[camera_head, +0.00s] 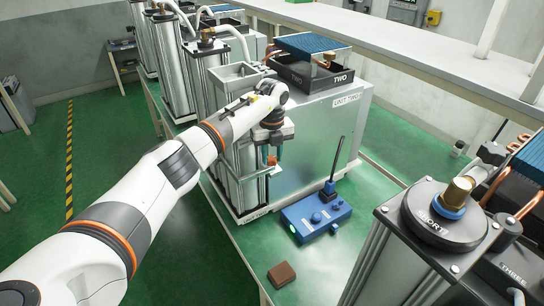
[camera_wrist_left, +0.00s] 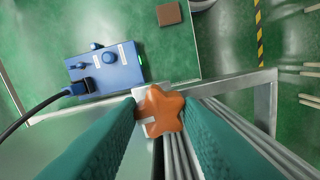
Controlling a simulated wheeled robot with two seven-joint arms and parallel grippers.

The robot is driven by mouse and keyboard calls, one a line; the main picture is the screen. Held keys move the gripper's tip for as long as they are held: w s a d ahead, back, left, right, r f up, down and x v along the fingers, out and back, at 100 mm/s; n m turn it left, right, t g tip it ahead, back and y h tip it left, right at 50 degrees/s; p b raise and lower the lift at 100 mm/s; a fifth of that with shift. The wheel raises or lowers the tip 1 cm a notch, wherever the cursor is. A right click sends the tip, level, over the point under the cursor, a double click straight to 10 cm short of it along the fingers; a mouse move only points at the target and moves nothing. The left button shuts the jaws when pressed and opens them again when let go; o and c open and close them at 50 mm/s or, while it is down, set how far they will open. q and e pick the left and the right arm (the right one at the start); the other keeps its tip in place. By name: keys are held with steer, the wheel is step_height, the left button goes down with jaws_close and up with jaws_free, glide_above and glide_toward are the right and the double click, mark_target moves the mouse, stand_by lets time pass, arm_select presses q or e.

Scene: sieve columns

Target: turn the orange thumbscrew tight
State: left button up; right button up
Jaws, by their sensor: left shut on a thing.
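The orange thumbscrew (camera_wrist_left: 160,110) has a lobed, star-like head. In the left wrist view it lies between the two teal fingers of my left gripper (camera_wrist_left: 160,125), which are shut on it. In the head view the thumbscrew (camera_head: 272,160) shows as a small orange spot between the fingertips of my left gripper (camera_head: 273,162), which points down beside the metal column of unit two. A pale bracket or plate (camera_wrist_left: 142,118) shows beside the thumbscrew. The threaded part of the thumbscrew is hidden. My right gripper is in neither view.
A blue control box (camera_head: 315,216) with knobs and a black cable sits on the green bench beside the unit two housing (camera_head: 330,120). A brown block (camera_head: 281,274) lies nearer the front. Another column (camera_head: 440,215) stands at right. Green bench surface is clear around the brown block.

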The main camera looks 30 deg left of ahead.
mark_target(272, 158)
arm_select(q)
steer(key=m+b, duration=0.1)
steer(key=m, duration=0.2)
steer(key=shift+b, duration=0.3)
steer(key=shift+r+m+b, duration=0.1)
steer(key=shift+m+b, duration=0.4)
steer(key=shift+m, duration=0.8)
steer(key=o, duration=1)
steer(key=shift+r+b, duration=2.05)
steer(key=shift+r, duration=3.95)
steer(key=shift+f, duration=0.1)
